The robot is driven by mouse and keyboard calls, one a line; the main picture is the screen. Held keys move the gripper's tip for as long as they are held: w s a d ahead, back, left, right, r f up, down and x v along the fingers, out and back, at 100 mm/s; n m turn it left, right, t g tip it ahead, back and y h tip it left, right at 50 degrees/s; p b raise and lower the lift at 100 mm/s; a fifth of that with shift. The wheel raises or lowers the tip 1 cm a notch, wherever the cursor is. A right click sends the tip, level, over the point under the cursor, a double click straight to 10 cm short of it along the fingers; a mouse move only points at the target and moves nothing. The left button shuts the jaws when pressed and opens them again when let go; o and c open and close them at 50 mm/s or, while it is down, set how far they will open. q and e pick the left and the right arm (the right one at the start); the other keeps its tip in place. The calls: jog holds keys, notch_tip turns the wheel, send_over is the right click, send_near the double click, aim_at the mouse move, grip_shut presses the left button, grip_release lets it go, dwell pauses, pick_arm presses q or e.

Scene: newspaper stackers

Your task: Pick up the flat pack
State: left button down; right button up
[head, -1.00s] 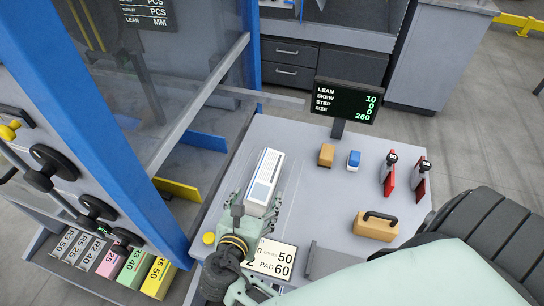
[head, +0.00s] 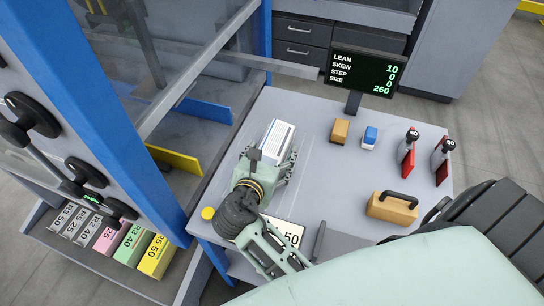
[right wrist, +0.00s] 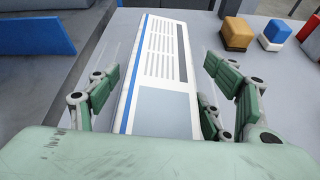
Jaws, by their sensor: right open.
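The flat pack, a white block with a blue edge stripe and printed grey lines (head: 277,142), lies on the grey table (head: 310,185). In the right wrist view the pack (right wrist: 163,60) runs lengthwise between the fingers. My right gripper (head: 272,165) is open over the near part of the pack. The pack's near end is hidden by my gripper. My left gripper is not in view.
A small display (head: 366,72) stands at the table's back. An orange block (head: 340,131), a blue-and-white block (head: 369,136), two red tools (head: 408,160) and a handled tan block (head: 392,207) are to the right. A blue-framed machine (head: 125,120) borders the left.

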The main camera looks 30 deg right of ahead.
aim_at(271, 151)
jog(key=c, duration=1.5)
jog(key=shift+r, duration=0.15)
notch_tip(271, 151, up, 5)
jog(key=p, duration=0.7)
jog(key=shift+w+d+p, duration=0.1)
jog(key=shift+p, duration=0.2)
jog(key=shift+s+a+r+p, duration=0.55)
jog(key=shift+s+r+p, duration=2.4)
jog(key=shift+s+p, duration=2.9)
jog(key=shift+w+a+r+n+t+y+b, duration=0.45)
jog(key=shift+w+a+r+n+y+b, duration=0.3)
jog(key=shift+r, duration=1.95)
jog(key=shift+w+a+r+n+t+y+b, duration=0.45)
jog(key=shift+w+a+r+b, duration=0.4)
jog(key=shift+r, duration=1.8)
jog(key=shift+w+a+r+n+t+y+b, duration=0.4)
jog(key=shift+w+a+r+n+y+b, duration=0.4)
jog(key=shift+r, duration=1.9)
